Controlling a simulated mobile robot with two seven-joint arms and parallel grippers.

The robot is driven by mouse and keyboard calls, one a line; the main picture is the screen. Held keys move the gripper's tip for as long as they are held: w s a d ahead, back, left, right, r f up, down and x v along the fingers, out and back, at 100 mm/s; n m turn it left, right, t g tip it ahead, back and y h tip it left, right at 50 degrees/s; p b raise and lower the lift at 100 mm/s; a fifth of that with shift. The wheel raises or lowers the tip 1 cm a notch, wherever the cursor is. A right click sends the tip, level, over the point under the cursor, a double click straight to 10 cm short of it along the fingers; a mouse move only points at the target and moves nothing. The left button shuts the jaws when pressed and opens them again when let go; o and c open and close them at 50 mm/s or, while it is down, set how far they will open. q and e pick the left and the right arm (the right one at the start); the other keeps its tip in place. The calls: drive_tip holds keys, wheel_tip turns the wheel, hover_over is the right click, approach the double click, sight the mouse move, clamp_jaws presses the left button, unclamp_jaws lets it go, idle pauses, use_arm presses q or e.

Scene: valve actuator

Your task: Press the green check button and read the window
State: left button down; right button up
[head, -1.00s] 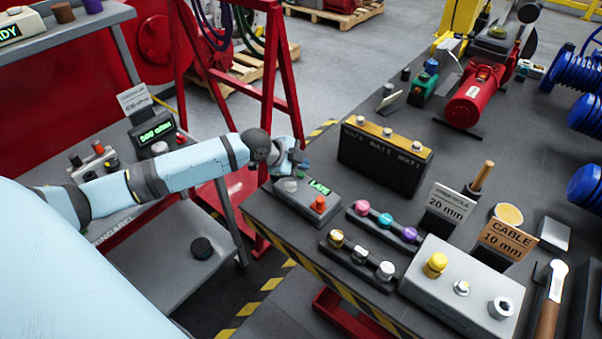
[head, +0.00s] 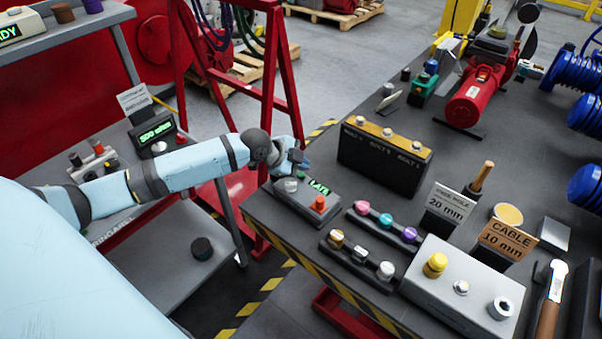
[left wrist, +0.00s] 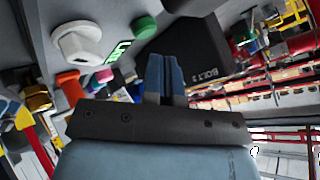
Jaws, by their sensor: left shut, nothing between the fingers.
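A dark grey box (head: 291,205) stands at the near left corner of the bench. Its lit window (head: 318,187) shows green letters that look like "LATE". An orange button (head: 319,204) and a pale knob (head: 290,186) are on it. The green button (left wrist: 145,27) shows in the left wrist view near the lit window (left wrist: 118,52) and the white knob (left wrist: 80,44). My left gripper (head: 301,167) is shut and empty over the far end of the box. Its fingertips (left wrist: 164,62) appear apart from the green button in the wrist view. My right gripper is out of view.
A black bolt block (head: 385,163) stands close to the right of my left gripper. Button strips (head: 381,222) and a grey box with knobs (head: 455,285) lie nearer. A red frame (head: 285,80) rises behind. A side table with another display (head: 155,130) is left.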

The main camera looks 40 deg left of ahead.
sight(301, 175)
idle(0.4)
use_arm(q)
drive_tip(key=shift+f, duration=0.4)
drive_tip(key=shift+f, duration=0.5)
idle(0.5)
drive_tip(key=shift+r, duration=0.1)
drive_tip(key=shift+r+p, duration=0.75)
drive_tip(key=shift+r, duration=0.05)
wheel_tip(301, 175, up, 5)
drive_tip(key=p, duration=0.4)
drive_tip(key=shift+p, duration=0.35)
idle(0.4)
